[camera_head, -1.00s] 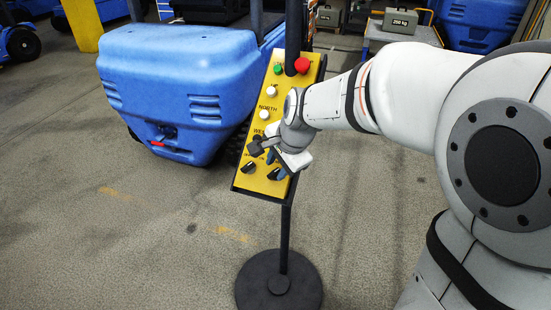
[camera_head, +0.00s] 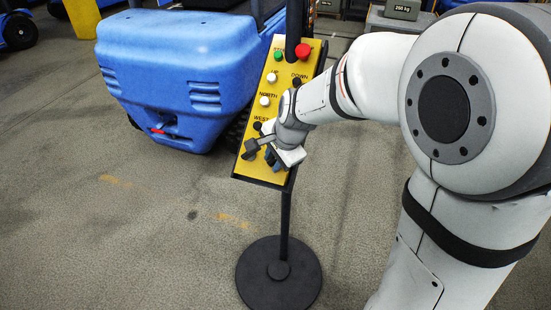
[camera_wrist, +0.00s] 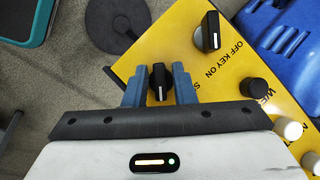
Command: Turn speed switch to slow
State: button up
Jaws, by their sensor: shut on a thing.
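A yellow control panel (camera_head: 266,101) stands tilted on a black post. My gripper (camera_head: 270,158) is at its lower end, in front of the lower switches. In the wrist view, my two blue fingers (camera_wrist: 160,84) are shut on a black rotary knob (camera_wrist: 159,78), one finger on each side. The knob has a white pointer mark facing my gripper's body. Its label is mostly hidden; only an "S" shows beside the right finger. A second black knob (camera_wrist: 208,31), labelled "OFF KEY ON", sits up and to the right, apart from the fingers.
The panel carries a red button (camera_head: 303,50), a green button (camera_head: 278,55), white buttons (camera_head: 265,101) and a black button (camera_wrist: 254,88). The post has a round black base (camera_head: 278,278). A blue vehicle (camera_head: 180,75) stands behind left. Floor left of the post is clear.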

jog(key=shift+d, duration=0.2)
jog(key=shift+a, duration=0.2)
jog(key=shift+r+n+p, duration=0.1)
jog(key=shift+n+p, duration=0.2)
jog(key=shift+n+g+h+p, duration=0.5)
jog(key=shift+n+p, duration=0.15)
jog(key=shift+n, duration=0.15)
jog(key=n+g+h, duration=0.1)
jog(key=n+h, duration=0.1)
jog(key=n, duration=0.1)
jog(key=shift+a+n+p, duration=0.1)
jog(key=shift+n+p, duration=0.3)
jog(key=n+h, duration=0.2)
jog(key=n, duration=0.1)
jog(key=shift+w+n+g, duration=0.1)
jog(key=shift+n+g, duration=0.2)
jog(key=shift+n, duration=0.1)
grip_shut()
jog(key=shift+n+h+b, duration=0.65)
jog(key=shift+n+h, duration=0.45)
jog(key=shift+n, duration=0.6)
